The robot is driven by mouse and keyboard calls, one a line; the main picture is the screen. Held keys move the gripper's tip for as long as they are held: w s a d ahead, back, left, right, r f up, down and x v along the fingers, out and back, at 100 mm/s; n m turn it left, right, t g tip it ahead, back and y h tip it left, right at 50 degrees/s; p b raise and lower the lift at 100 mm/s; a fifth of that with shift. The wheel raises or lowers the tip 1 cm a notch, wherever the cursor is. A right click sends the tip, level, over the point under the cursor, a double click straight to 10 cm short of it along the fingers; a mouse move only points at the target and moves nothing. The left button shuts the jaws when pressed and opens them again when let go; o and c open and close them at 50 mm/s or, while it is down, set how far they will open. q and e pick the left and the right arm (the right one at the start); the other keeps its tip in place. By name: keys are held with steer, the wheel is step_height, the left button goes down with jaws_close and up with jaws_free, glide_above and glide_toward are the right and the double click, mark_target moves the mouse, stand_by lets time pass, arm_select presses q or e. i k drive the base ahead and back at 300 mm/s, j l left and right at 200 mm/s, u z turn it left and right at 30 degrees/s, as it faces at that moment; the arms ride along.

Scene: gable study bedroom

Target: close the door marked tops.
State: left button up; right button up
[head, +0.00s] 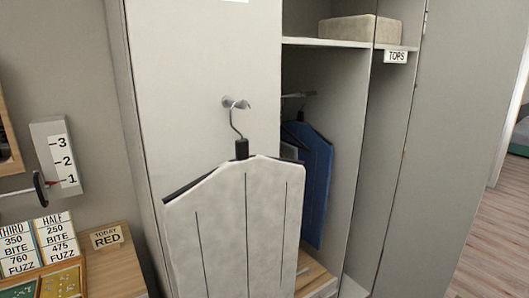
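A tall grey wardrobe stands in the middle of the head view. Its right side is open, with a compartment (345,90) showing inside. A small white label reading TOPS (397,57) sits at the right end of the shelf line; I cannot tell exactly which surface bears it. A grey door panel (455,130) stands swung open on the right. The left door panel (190,70) looks shut and carries a metal hook (237,103). Neither of my grippers is in view.
A pale garment on a hanger (235,225) hangs from the hook. A blue garment (312,185) hangs inside, beneath a shelf with a beige box (360,29). A wooden surface with a RED sign (106,237) is at the lower left. Wooden floor (490,255) shows at the right.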

mark_target(473, 51)
steer(key=i+l+z, duration=0.25)
steer(key=z, duration=0.15)
steer(key=i+l+z, duration=0.1)
steer(key=i+z, duration=0.35)
steer(key=i+l+z, duration=0.4)
steer(key=i+z, duration=0.4)
steer(key=i+l+z, duration=0.1)
steer(key=i+z, duration=0.3)
steer(key=i+j+z, duration=0.15)
steer(key=i+z, duration=0.25)
steer(key=i+l+u, duration=0.2)
steer(key=i, duration=0.3)
steer(key=i+l+u, duration=0.25)
steer(key=i, duration=0.25)
steer(key=i+u, duration=0.2)
steer(key=u, duration=0.3)
steer(key=i+l+u, duration=0.15)
steer(key=u, duration=0.35)
steer(key=i+l+u, duration=0.2)
steer(key=u, duration=0.3)
steer(key=i+l+u, duration=0.15)
steer(key=u, duration=0.35)
steer(key=l, duration=0.1)
